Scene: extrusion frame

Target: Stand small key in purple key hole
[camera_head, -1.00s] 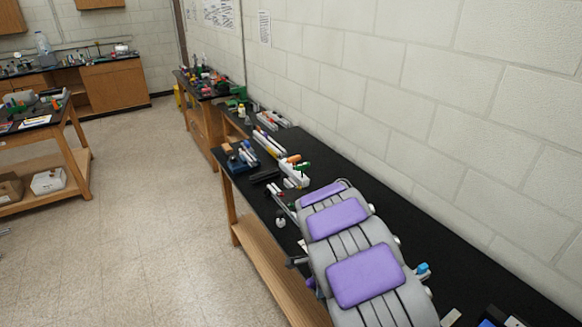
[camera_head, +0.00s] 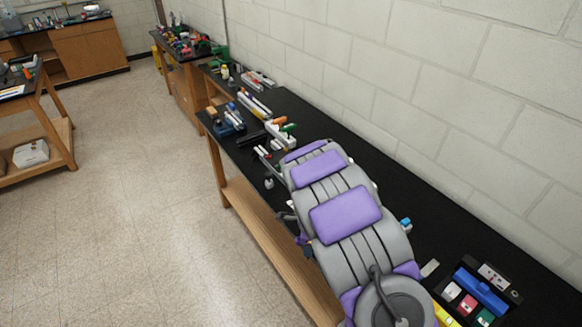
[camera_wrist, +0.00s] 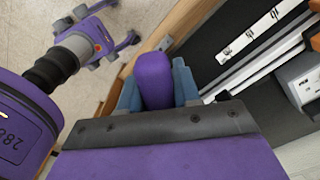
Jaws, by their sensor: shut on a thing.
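My gripper (camera_wrist: 154,85) shows in the wrist view with blue-grey fingers on both sides of a rounded purple thing (camera_wrist: 153,78). The fingers are closed against it. Whether this thing is the small key I cannot tell, as only its smooth purple end shows. It is above the wooden table edge. In the head view my own grey and purple body hides the gripper. No purple key hole can be made out in either view.
A long black tabletop (camera_head: 340,170) runs along the block wall. A tray of coloured blocks (camera_head: 480,298) lies at the lower right. A blue holder (camera_head: 230,120) and a white rack (camera_head: 281,133) stand toward the far end.

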